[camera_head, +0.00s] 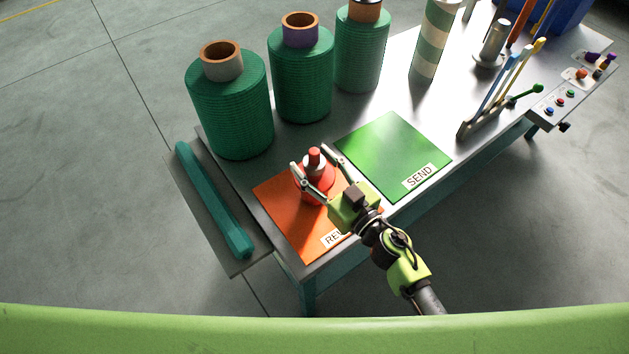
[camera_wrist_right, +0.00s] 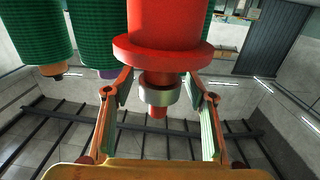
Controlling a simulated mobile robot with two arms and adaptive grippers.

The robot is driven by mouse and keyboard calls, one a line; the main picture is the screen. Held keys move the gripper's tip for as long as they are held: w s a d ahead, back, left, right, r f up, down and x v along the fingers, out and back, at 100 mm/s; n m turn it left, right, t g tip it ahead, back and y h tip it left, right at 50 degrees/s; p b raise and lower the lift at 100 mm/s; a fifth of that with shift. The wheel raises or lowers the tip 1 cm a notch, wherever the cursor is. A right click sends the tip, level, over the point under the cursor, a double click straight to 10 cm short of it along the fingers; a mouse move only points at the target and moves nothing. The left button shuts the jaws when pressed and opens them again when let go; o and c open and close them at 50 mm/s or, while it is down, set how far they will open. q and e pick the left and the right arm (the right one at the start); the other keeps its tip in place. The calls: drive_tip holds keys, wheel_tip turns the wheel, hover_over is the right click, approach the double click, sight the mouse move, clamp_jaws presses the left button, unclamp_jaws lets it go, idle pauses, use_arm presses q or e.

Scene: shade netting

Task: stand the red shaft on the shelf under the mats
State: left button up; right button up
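The red shaft (camera_head: 314,156) stands upright on the orange mat (camera_head: 275,205), with a grey ring below its tip and a wider red flange. The wrist view shows its red body (camera_wrist_right: 165,25), flange and metal ring (camera_wrist_right: 158,96) upside down. My right gripper (camera_head: 314,164) is at the shaft with its fingers spread, one on each side. In the wrist view the fingers (camera_wrist_right: 158,88) stand clear of the metal ring; their tips are partly hidden near the flange. The green mat (camera_head: 395,155) marked SEND lies to the right. The shelf under the mats is hidden by the tabletop. My left gripper is out of view.
Several green netting rolls (camera_head: 230,110) stand at the table's back left. A teal bar (camera_head: 212,200) lies on a side ledge (camera_head: 190,190). A rack of coloured tools (camera_head: 495,100) and a button panel (camera_head: 560,102) are at the right. The green mat is bare.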

clamp_jaws()
drive_tip(key=shift+r, duration=0.15)
drive_tip(key=shift+r, duration=0.1)
